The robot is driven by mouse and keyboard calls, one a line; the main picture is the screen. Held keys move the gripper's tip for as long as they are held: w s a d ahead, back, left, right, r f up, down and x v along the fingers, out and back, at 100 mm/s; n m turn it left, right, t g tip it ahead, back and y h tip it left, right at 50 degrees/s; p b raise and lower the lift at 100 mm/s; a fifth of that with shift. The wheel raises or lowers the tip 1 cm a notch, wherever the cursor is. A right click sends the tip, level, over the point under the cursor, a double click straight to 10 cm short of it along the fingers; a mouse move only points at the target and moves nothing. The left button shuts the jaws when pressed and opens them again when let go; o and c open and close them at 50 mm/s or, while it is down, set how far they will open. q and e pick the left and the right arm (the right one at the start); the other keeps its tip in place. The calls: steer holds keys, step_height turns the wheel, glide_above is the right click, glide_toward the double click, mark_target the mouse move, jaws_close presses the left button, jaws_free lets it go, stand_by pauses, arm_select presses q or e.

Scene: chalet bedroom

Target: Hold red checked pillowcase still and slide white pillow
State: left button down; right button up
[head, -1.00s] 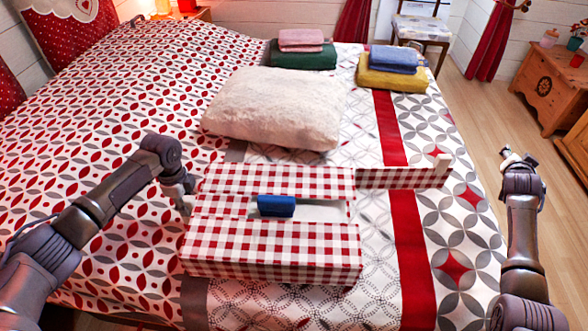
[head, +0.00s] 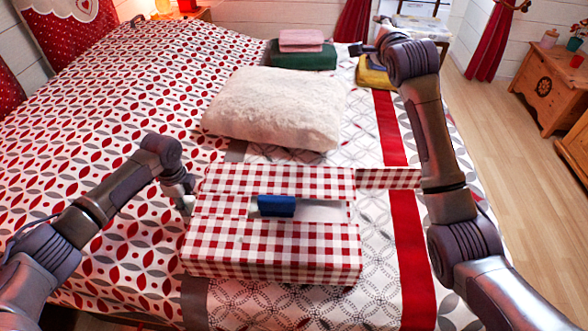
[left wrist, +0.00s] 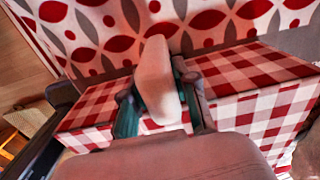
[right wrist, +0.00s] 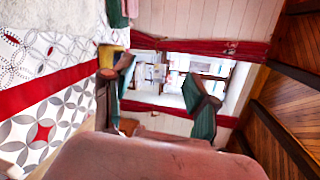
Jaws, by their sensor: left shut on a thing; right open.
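The white pillow (head: 275,108) lies on the bed, beyond the red checked pillowcase (head: 270,250). The pillowcase is box-like, with an opening showing a pale inside and a blue block (head: 276,206). A checked strip (head: 385,178) extends right from it; its far end is hidden by my right arm. My left gripper (head: 187,200) is at the case's left side. In the left wrist view it is shut on a pale tab (left wrist: 157,80) by the checked cloth (left wrist: 250,95). My right gripper (head: 366,48) is open and empty, raised near the folded towels beyond the pillow's right side.
Pink and green folded towels (head: 303,55) lie at the bed's far edge. A yellow towel (head: 372,74) is partly hidden behind my right arm. A chair, red curtains and a wooden chest (head: 548,88) stand beyond the bed. The patterned bedding left of the pillow is clear.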

steer(key=s+a+f+g+y, duration=0.2)
steer(key=s+a+f+g, duration=0.15)
steer(key=a+f, duration=0.35)
steer(key=n+g, duration=0.1)
steer(key=g, duration=1.1)
glide_toward(277, 198)
steer(key=x, duration=1)
steer(key=shift+a+f, duration=0.1)
steer(key=shift+f, duration=0.15)
steer(key=shift+c, duration=0.3)
jaws_close()
